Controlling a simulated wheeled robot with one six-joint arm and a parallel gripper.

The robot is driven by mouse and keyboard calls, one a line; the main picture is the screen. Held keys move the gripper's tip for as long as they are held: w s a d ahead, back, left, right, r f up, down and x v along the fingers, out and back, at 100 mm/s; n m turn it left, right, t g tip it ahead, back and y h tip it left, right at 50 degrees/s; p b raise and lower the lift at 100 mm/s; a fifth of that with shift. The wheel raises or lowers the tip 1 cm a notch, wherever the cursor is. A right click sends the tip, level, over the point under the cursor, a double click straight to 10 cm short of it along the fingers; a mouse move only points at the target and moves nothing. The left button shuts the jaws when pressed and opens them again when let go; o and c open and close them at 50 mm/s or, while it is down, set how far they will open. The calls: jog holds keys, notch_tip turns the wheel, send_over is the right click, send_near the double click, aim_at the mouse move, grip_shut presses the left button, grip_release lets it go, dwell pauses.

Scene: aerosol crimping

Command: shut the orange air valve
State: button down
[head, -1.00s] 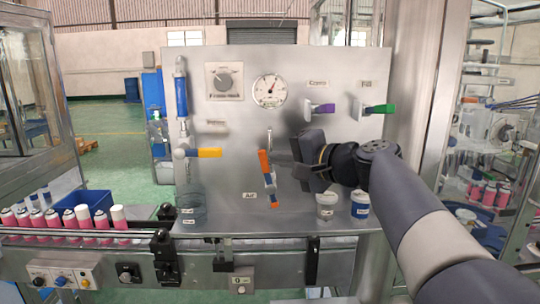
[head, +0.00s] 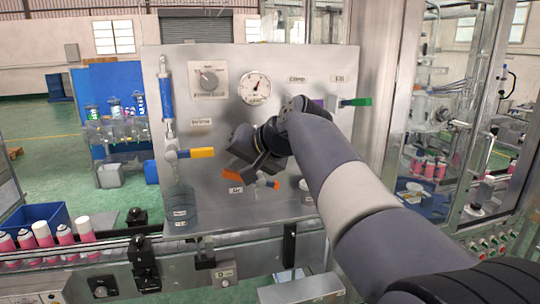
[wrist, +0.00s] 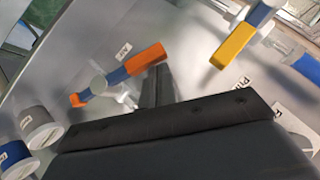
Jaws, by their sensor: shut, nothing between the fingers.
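The orange air valve's handle (head: 233,180) lies roughly level low on the steel panel, its long orange end to the left and a small orange tip to the right. My gripper (head: 247,162) is shut and empty, just above the handle and hiding part of it. In the wrist view, the orange handle (wrist: 145,61), its blue middle and its orange tip show clearly. The dark shut fingers (wrist: 157,85) are right beside the long orange end; I cannot tell whether they touch it.
A yellow-handled valve (head: 200,152) is to the left, and a green-handled valve (head: 357,102) is at the upper right. Pink cans (head: 65,234) stand on the conveyor at lower left. White and blue cups (wrist: 38,124) show in the wrist view.

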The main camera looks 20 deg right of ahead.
aim_at(228, 175)
jog(key=shift+a+f+b, duration=0.7)
jog(key=shift+a+f, duration=0.2)
jog(key=shift+f, duration=0.35)
jog(key=shift+r+p, duration=0.4)
jog(key=shift+r, duration=0.1)
jog(key=s+r+p, duration=0.1)
jog(key=s+r, duration=0.6)
jog(key=r, duration=0.3)
jog(key=shift+a, duration=0.15)
